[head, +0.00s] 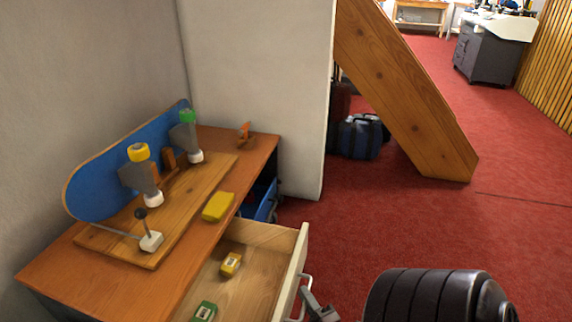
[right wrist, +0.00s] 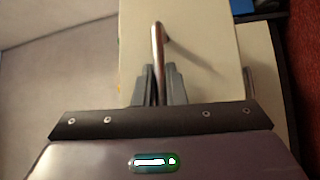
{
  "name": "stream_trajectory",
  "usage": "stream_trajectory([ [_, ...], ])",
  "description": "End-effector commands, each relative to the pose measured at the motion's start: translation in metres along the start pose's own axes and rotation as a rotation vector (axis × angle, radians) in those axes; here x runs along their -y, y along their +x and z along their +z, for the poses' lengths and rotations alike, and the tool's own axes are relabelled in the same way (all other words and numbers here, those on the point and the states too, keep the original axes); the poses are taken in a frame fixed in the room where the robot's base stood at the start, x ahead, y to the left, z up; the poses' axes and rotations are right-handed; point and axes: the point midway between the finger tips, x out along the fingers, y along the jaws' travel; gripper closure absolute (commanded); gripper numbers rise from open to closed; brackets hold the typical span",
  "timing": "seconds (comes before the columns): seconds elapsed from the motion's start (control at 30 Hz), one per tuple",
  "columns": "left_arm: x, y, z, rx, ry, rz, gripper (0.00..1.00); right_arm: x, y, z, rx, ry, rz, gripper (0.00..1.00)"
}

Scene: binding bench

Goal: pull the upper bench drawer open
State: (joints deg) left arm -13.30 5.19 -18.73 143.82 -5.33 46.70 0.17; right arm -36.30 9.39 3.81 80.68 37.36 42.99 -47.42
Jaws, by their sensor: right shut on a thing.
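The upper bench drawer (head: 262,238) stands pulled out from the wooden bench (head: 165,283), with its inside showing. Its pale front also shows in the right wrist view (right wrist: 205,75). The metal bar handle (head: 307,280) is on that front and shows in the right wrist view (right wrist: 159,50). My right gripper (head: 316,305) is at the handle, low in the head view. In the right wrist view its fingers (right wrist: 158,88) are shut on the bar from both sides. The drawer's near end is cut off by the head view's lower edge. My left gripper is not in view.
A yellow item (head: 231,264) and a green item (head: 204,311) lie in the drawer. A blue skateboard deck (head: 100,183), a wooden board with clamps and a yellow block (head: 218,207) are on the bench top. Open red floor (head: 400,225) lies right of the drawer.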

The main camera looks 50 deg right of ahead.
Motion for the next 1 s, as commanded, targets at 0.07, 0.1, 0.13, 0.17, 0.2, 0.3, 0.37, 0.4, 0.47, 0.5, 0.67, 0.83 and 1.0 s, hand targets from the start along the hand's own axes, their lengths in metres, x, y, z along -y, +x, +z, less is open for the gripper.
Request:
stream_trajectory([
  [0.07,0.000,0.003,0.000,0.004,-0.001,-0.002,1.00,-0.003,-0.007,0.006,0.000,0.000,-0.003,1.00],
  [0.1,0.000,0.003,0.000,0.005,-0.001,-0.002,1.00,-0.003,-0.010,0.009,0.001,0.000,-0.003,1.00],
  [0.13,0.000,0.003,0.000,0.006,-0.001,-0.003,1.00,-0.003,-0.011,0.011,0.001,-0.001,-0.003,1.00],
  [0.17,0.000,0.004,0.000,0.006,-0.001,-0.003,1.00,-0.004,-0.013,0.012,0.001,-0.001,-0.002,1.00],
  [0.2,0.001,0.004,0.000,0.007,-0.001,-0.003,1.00,-0.004,-0.014,0.014,0.001,-0.001,-0.001,1.00],
  [0.3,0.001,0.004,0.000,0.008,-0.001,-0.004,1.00,-0.004,-0.017,0.016,0.000,0.000,0.000,1.00],
  [0.37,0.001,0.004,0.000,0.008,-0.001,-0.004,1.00,-0.004,-0.017,0.017,0.000,0.001,0.000,1.00],
  [0.4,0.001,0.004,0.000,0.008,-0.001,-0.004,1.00,-0.004,-0.017,0.017,0.000,0.001,0.000,1.00],
  [0.47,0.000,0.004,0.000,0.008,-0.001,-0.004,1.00,-0.004,-0.018,0.017,0.000,0.001,0.000,1.00],
  [0.5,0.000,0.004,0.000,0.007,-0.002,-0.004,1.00,-0.004,-0.018,0.017,0.001,0.001,0.000,1.00],
  [0.67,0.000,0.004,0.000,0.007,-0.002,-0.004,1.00,-0.004,-0.017,0.017,0.001,0.000,-0.001,1.00],
  [0.83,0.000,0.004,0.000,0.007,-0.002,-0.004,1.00,-0.004,-0.017,0.017,0.001,0.000,0.000,0.70],
  [1.0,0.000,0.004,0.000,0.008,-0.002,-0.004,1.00,-0.004,-0.017,0.017,0.001,0.000,0.000,0.68],
])
